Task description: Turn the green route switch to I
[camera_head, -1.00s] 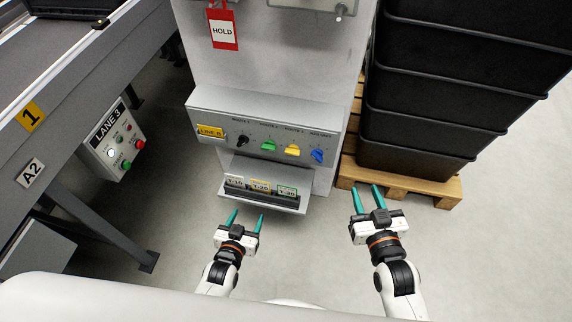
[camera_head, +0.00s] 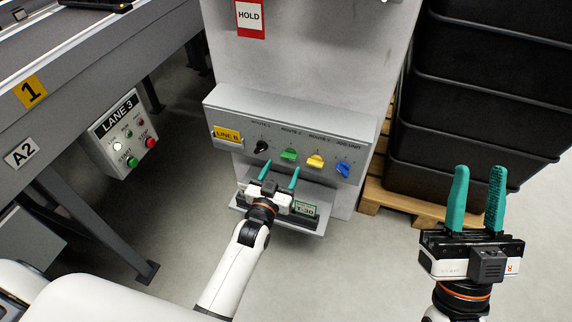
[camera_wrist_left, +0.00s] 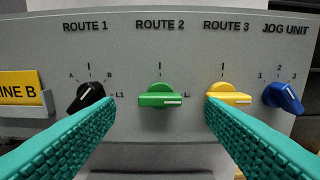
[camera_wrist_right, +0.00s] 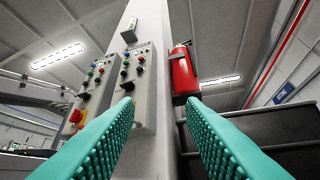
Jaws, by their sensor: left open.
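The green route switch (camera_head: 289,154) sits under ROUTE 2 on the sloped grey panel (camera_head: 222,106). In the left wrist view the green switch (camera_wrist_left: 158,90) has its handle lying sideways, its white line pointing right, and an I mark above it. My left gripper (camera_head: 281,170) is open and empty in front of the panel, just below the switch. In the left wrist view its fingertips (camera_wrist_left: 158,102) frame the green switch with space on both sides, apparently short of it. My right gripper (camera_head: 478,178) is open and empty, well to the right of the panel.
A black knob (camera_wrist_left: 86,96) is left of the green switch; a yellow knob (camera_wrist_left: 228,94) and a blue knob (camera_wrist_left: 284,97) are right. A ledge with label cards (camera_head: 306,209) lies below. Black crates (camera_head: 470,120) on a pallet (camera_head: 400,202) stand right, LANE 3 box (camera_head: 124,135) left.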

